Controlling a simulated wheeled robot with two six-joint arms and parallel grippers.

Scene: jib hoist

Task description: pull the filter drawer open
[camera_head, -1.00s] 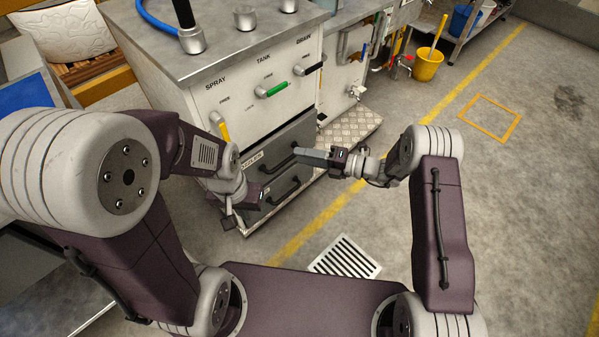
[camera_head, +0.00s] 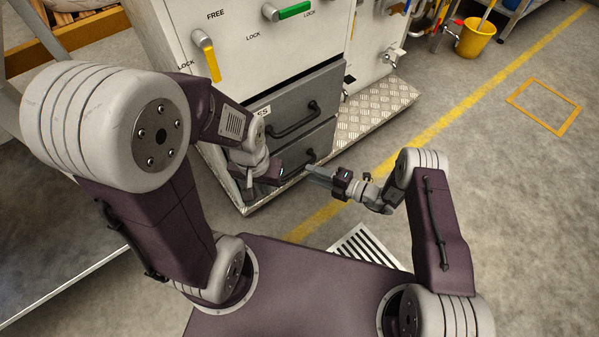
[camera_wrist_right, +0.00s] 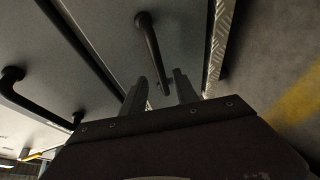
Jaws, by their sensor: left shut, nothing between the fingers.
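The grey cabinet has two stacked drawers with black bar handles. The upper drawer (camera_head: 322,92) has a label that is partly hidden. The lower drawer (camera_head: 322,143) has its handle (camera_head: 300,164) partly behind my grippers. Both drawers look closed; I can read no filter label. My right gripper (camera_head: 312,172) is in front of the lower drawer. In the right wrist view its fingers (camera_wrist_right: 160,90) are apart, and the lower handle (camera_wrist_right: 150,42) runs toward the gap; I cannot tell whether they touch. My left gripper (camera_head: 278,174) is shut and empty, close to the cabinet's lower front.
Above the drawers are a yellow lever (camera_head: 207,56) and a green lever (camera_head: 294,10). A tread-plate step (camera_head: 375,108) sticks out at the cabinet's right. A floor grate (camera_head: 366,245) lies before my base. A yellow bucket (camera_head: 475,38) stands far right; open floor lies right.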

